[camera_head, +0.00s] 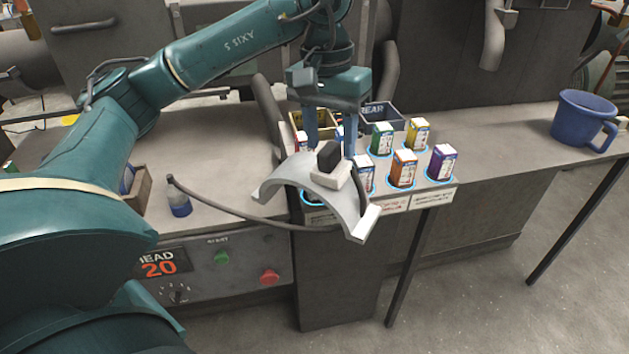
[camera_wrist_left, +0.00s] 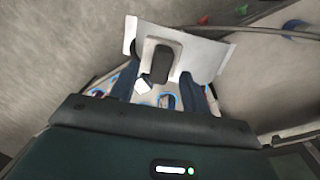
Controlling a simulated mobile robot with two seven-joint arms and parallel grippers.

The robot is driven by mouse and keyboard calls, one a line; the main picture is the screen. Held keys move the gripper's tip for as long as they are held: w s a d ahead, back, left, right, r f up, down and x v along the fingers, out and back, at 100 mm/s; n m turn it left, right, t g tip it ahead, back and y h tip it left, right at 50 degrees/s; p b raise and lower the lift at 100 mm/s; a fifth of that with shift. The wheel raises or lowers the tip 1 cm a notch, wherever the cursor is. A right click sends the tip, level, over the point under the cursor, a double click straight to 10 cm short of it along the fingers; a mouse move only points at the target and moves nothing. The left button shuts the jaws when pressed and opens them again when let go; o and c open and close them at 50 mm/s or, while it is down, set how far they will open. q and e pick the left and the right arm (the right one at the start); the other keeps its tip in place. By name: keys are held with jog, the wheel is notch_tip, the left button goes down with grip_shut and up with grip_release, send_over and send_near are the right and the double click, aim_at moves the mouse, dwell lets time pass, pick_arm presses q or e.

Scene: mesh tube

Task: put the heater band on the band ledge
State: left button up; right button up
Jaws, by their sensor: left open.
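The heater band (camera_head: 316,180) is a curved grey half-shell with flanged ends and a black block (camera_head: 329,157) on a pale base at its middle. A dark cable (camera_head: 235,208) loops beside it on the left. My left gripper (camera_head: 332,147) points down with blue fingers apart on either side of the black block, without visible grip. In the left wrist view the band (camera_wrist_left: 195,55) lies just past the fingertips (camera_wrist_left: 164,85), the block between their lines. Whether the band rests on anything is hidden. I cannot pick out the band ledge. My right gripper is out of view.
Several small cartons, including a purple one (camera_head: 442,162) and an orange one (camera_head: 403,168), stand on blue-ringed spots behind the band. A dark bin (camera_head: 383,116) is behind them. A blue mug (camera_head: 583,122) stands at right. A control panel (camera_head: 215,265) fronts the left bench.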

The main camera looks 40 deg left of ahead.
pick_arm(q)
jog(key=shift+f, duration=0.35)
jog(key=shift+c, duration=0.2)
grip_shut()
jog(key=shift+r, duration=0.15)
dwell(0.8)
